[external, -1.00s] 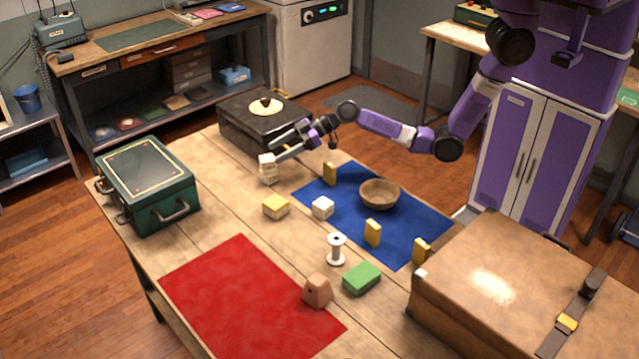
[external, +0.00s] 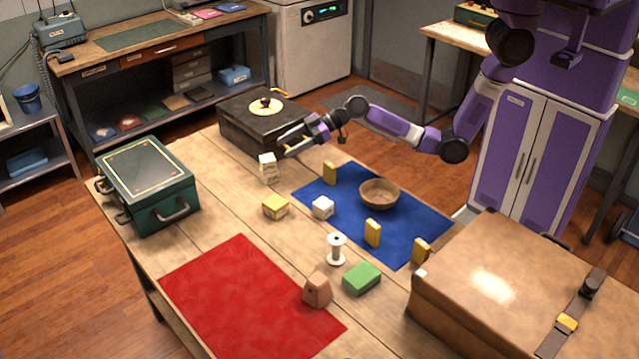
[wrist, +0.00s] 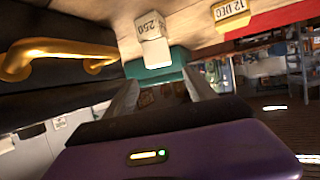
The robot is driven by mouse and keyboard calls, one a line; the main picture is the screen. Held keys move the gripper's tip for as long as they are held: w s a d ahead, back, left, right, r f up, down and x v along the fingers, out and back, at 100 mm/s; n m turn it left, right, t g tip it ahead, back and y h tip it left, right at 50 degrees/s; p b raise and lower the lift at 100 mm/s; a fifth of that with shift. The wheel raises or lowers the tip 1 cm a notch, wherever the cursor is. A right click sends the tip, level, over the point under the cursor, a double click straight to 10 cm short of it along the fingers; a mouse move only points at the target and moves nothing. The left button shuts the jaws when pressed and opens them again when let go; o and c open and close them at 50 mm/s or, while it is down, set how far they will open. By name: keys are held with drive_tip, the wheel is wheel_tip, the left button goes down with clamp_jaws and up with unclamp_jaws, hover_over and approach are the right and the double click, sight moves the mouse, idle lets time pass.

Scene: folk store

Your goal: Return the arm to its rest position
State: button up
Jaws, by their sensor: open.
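My purple arm reaches in from the right over the wooden table. In the wrist view the gripper's two fingers (wrist: 165,95) are spread apart.
A black box with a yellow disc (external: 262,122) stands close behind my gripper. A green case (external: 148,185), blue mat (external: 330,200), wooden bowl (external: 379,194), red mat (external: 245,300), several small blocks and a brown suitcase (external: 500,280) are also on the table.

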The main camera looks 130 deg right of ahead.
wheel_tip(320, 180, up, 5)
drive_tip(key=s+d+m+h, duration=0.1)
drive_tip(key=s+m+h, duration=0.2)
drive_tip(key=h, duration=0.1)
drive_tip(key=s+a+f+n+t+y, duration=0.1)
drive_tip(key=s+a, duration=0.3)
drive_tip(key=a, duration=0.5)
drive_tip(key=s+a+n+t, duration=0.15)
drive_tip(key=s+a, duration=0.25)
drive_tip(key=a, duration=0.5)
drive_tip(key=s+a+f+t+y, duration=0.15)
drive_tip(key=s+a, duration=0.25)
drive_tip(key=a, duration=0.6)
drive_tip(key=s+a+n+g+y, duration=0.1)
drive_tip(key=s+a+n+y, duration=0.5)
drive_tip(key=s+a, duration=1)
wheel_tip(320, 180, down, 23)
drive_tip(key=b, duration=2.3)
drive_tip(key=shift+m+g+y, duration=0.3)
drive_tip(key=shift+m+y, duration=0.05)
drive_tip(key=shift+m, duration=0.1)
